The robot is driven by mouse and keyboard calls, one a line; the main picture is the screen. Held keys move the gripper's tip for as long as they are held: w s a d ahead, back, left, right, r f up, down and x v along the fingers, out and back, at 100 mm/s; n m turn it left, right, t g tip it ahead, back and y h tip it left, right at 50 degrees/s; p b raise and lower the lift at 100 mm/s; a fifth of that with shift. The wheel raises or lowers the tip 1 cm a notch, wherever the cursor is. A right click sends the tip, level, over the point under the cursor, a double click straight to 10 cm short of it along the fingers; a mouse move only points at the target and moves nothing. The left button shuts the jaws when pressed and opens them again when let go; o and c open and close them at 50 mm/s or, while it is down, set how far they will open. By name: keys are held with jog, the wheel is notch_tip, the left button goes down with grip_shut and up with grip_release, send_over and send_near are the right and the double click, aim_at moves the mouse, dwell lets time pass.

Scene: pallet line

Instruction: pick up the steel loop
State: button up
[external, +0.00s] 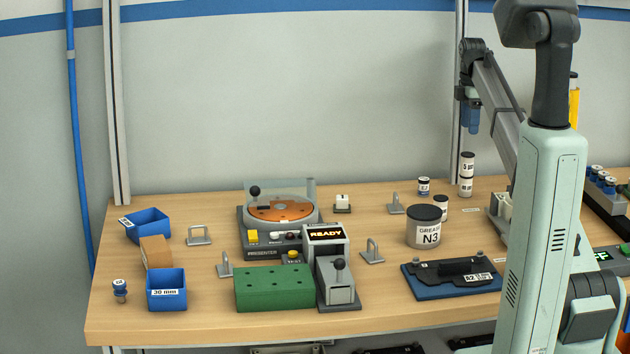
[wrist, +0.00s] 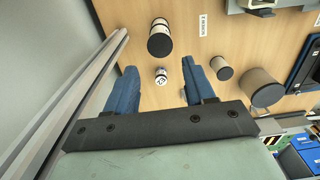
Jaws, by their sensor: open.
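Several small grey steel loops on flat feet stand on the wooden bench in the external view. One loop (external: 199,235) is at the left beside a blue bin, another loop (external: 224,265) is left of the green block. A third loop (external: 372,252) is right of the presenter, and a fourth loop (external: 396,204) is farther back near the small jar. I cannot tell which one is meant. My gripper (external: 471,120) hangs above the bench's back right, well away from the loops. In the wrist view its blue fingers (wrist: 159,66) are apart and empty; no loop is recognisable there.
The grease can (external: 423,228), smaller jars and a stacked bottle (external: 467,175) stand below and near my gripper. The presenter (external: 280,222), green block (external: 274,288) and dark blue plate (external: 452,277) crowd the middle. Blue bins (external: 166,290) are at left.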

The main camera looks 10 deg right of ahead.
jog(key=shift+c, duration=1.1)
jog(key=s+a+f+m+y, duration=0.25)
jog(key=s+a+m, duration=1.35)
jog(key=s+a, duration=1.55)
jog(key=shift+s+d+x, duration=0.15)
jog(key=shift+d+x, duration=0.05)
jog(key=shift+x, duration=2.15)
jog(key=shift+s+d+x, duration=0.1)
jog(key=shift+d+x, duration=0.05)
jog(key=shift+x, duration=2.2)
jog(key=shift+s+d+x, duration=0.15)
jog(key=shift+d+x, duration=0.05)
jog(key=shift+x, duration=2.15)
grip_shut()
